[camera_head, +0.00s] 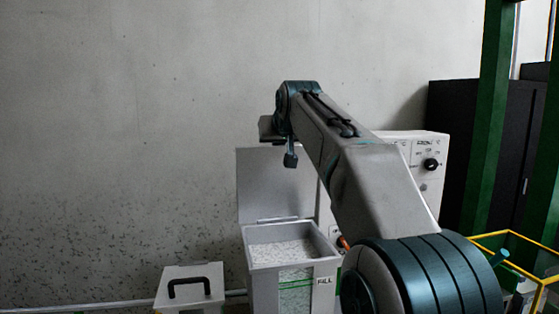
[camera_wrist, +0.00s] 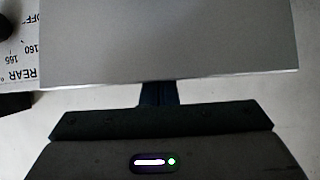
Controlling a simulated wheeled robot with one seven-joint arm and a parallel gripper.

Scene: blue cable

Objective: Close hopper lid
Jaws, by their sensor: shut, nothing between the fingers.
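The hopper (camera_head: 255,258) is a grey box with a white "FILL" label and pale material inside. Its lid (camera_head: 262,185) stands up open from the hinge at the box's back edge. In the wrist view the lid (camera_wrist: 170,40) is a plain grey panel across the top. My gripper (camera_head: 290,161) is shut and empty, pointing down by the upper right part of the lid. In the wrist view my gripper (camera_wrist: 158,93) meets the panel's near edge, and its fingertips are not clearly seen. I cannot tell whether it touches the lid.
A white control box with a black knob (camera_head: 431,164) stands behind my arm at right. A small grey box with a black handle (camera_head: 189,281) sits left of the hopper. A yellow-edged green bin (camera_head: 520,240) and green posts (camera_head: 490,115) are at right. The wall side at left is clear.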

